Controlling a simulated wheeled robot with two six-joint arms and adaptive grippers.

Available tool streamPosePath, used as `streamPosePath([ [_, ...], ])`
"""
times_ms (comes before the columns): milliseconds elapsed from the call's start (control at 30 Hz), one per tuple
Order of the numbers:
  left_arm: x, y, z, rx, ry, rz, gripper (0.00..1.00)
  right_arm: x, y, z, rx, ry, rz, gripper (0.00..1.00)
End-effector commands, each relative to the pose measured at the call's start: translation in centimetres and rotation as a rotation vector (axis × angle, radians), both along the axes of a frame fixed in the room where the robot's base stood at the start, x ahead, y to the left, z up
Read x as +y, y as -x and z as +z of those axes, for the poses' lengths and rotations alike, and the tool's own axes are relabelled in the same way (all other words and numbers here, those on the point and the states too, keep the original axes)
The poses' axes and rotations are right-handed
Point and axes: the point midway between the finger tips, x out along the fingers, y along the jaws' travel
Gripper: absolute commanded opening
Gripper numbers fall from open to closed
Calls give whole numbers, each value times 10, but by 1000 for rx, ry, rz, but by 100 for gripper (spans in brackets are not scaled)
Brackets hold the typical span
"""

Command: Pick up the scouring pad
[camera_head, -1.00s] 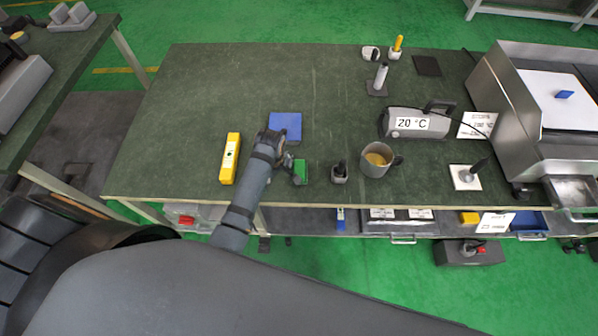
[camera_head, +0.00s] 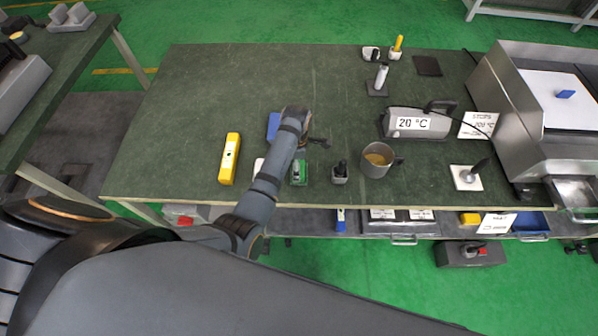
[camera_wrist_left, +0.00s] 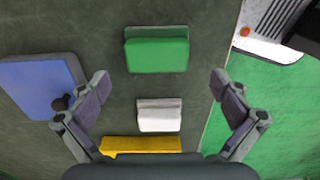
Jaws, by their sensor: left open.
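The scouring pad looks to be the green block (camera_head: 299,173) near the table's front edge, partly covered by my arm. In the left wrist view the green block (camera_wrist_left: 157,52) lies flat at top centre, with a darker green strip along its far edge. My left gripper (camera_wrist_left: 160,85) is open and empty, its fingers spread wide above the table. The green block lies ahead of the fingertips, not between them. In the head view my left gripper is mostly hidden under the wrist, just behind the green block. My right gripper is not in view.
To the right are a small dark-handled tool (camera_head: 340,173) and a mug (camera_head: 376,160). The front edge is close.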

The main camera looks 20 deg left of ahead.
Motion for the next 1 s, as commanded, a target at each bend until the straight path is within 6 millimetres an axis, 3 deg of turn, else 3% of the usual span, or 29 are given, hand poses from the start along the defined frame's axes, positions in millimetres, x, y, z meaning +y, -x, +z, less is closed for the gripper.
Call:
streamPosePath([
  [300, -5, -5, -47, 1, -1, -1, 100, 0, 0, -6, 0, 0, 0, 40],
  [567, -5, -5, -50, 0, 0, 0, 100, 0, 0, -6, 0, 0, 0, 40],
  [1000, -5, -4, -51, 2, 1, -1, 42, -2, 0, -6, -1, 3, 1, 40],
])
